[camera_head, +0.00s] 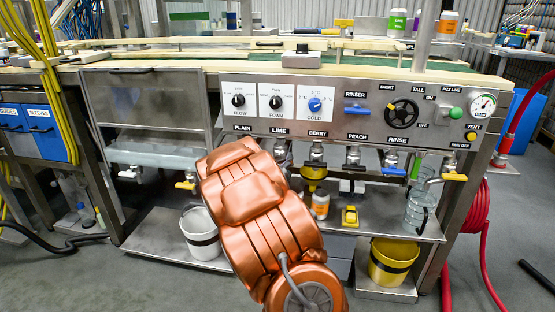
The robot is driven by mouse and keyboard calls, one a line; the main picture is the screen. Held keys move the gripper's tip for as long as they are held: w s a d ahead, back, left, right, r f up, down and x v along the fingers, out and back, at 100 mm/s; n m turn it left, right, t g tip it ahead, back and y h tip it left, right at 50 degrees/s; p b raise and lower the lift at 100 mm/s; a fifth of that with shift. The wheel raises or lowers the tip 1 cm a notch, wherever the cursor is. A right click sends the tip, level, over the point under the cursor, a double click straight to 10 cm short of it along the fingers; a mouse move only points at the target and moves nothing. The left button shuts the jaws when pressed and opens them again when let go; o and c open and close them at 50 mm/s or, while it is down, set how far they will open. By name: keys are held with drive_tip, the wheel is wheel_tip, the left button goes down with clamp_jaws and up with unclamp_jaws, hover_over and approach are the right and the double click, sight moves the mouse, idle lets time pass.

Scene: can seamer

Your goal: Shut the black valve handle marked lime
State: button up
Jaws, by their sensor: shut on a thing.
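The LIME label (279,130) is on the steel panel, below the FOAM dial. Part of a grey metal valve body (281,149) shows under the label. The black handle of that valve cannot be made out; my copper-coloured arm covers the area just below and to the left. My arm rises from the bottom of the view towards the valve row. My gripper is hidden behind the arm, so its jaws and any contact with the handle do not show.
Neighbouring valves stand close by under BERRY (316,153) and PEACH (352,155). A shelf (350,222) below holds an orange-and-white bottle (320,205) and a yellow block (349,216). A white bucket (200,233) and a yellow bucket (392,262) stand lower down.

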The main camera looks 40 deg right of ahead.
drive_tip(key=shift+f+m+p, duration=0.1)
drive_tip(key=shift+m+p, duration=0.2)
drive_tip(key=shift+m, duration=1.8)
drive_tip(key=o, duration=1.1)
drive_tip(key=shift+v, duration=3.75)
